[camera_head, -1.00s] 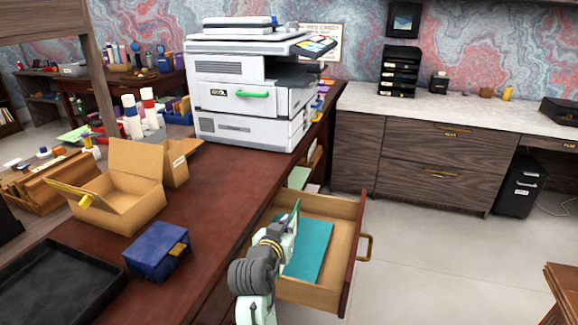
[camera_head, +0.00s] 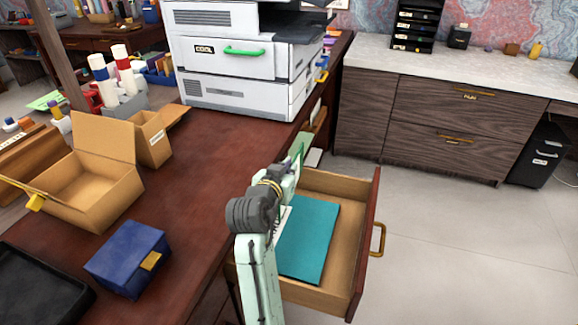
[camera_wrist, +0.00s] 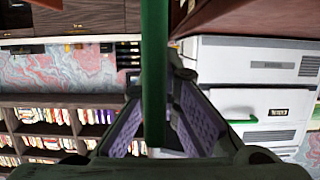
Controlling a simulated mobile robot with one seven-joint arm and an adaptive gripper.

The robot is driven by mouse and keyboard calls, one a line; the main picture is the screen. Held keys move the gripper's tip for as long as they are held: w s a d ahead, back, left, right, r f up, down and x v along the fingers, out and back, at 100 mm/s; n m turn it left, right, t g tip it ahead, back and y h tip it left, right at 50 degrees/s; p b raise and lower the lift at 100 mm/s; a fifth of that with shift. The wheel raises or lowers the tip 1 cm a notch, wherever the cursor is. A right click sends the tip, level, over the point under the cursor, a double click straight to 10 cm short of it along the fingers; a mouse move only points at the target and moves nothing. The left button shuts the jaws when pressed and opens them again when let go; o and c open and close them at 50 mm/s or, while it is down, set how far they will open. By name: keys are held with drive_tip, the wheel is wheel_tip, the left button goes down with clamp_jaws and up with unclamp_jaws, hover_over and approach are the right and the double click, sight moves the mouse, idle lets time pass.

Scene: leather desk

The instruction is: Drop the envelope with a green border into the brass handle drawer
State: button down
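The brass handle drawer (camera_head: 346,245) is pulled out from the dark red desk, with its brass handle (camera_head: 378,240) on the front. A flat teal item (camera_head: 309,240) lies inside it. My gripper (camera_head: 294,166) is above the back part of the drawer, partly hidden by my wrist. A thin green edge (camera_head: 299,152) stands upright at its tip; this appears to be the green-bordered envelope seen nearly edge-on. In the wrist view, the envelope (camera_wrist: 154,75) is a green strip between the fingers of my gripper (camera_wrist: 160,115). Its face is hidden.
An open cardboard box (camera_head: 88,190), a blue box (camera_head: 128,258) and a black tray (camera_head: 35,295) are on the desk at left. A white printer (camera_head: 235,55) stands at the back. The floor (camera_head: 450,240) right of the drawer is clear.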

wheel_tip(320, 180, down, 5)
drive_tip(key=b, duration=0.3)
drive_tip(key=shift+r, duration=0.2)
drive_tip(key=shift+r, duration=0.1)
drive_tip(key=c, duration=1.7)
unclamp_jaws()
drive_tip(key=v, duration=1.2)
